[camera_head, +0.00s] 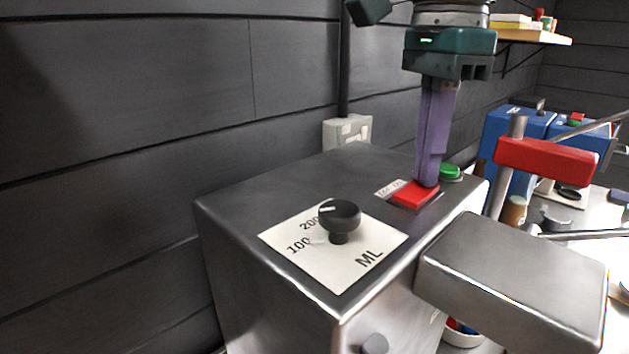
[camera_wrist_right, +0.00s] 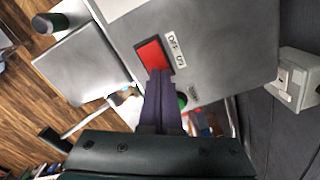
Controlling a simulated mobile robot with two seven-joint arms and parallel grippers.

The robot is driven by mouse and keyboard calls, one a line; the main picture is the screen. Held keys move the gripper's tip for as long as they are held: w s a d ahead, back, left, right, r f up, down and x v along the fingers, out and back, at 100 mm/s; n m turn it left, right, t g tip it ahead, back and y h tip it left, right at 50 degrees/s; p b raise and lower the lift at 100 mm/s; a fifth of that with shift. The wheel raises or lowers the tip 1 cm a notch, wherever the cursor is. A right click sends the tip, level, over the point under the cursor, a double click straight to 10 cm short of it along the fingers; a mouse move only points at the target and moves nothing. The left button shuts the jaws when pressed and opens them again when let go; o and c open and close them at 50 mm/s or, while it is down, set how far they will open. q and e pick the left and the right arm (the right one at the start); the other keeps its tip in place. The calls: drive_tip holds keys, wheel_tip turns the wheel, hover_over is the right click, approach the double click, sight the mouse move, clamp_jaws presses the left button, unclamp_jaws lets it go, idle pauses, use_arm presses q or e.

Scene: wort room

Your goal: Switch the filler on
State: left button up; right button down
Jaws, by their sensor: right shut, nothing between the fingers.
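The filler (camera_head: 300,190) is a grey metal box with a red rocker switch (camera_head: 410,194) on its top. The switch also shows in the wrist view (camera_wrist_right: 152,53), with an OFF ON label (camera_wrist_right: 176,50) beside it. My right gripper (camera_head: 427,183) points down with its purple fingers shut and empty. Its tips are at the ON end of the switch and look to be touching it; they hide that end. A green button (camera_head: 450,172) sits just behind the fingers. My left gripper is not in view.
A black dial (camera_head: 340,217) stands on the white ML plate (camera_head: 345,272) on the filler's top. A metal block (camera_head: 515,275) and a red-handled part (camera_head: 545,160) are at the right.

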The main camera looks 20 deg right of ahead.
drive_tip(key=shift+f, duration=0.15)
drive_tip(key=shift+r+p, duration=2.55)
drive_tip(key=shift+r, duration=1.05)
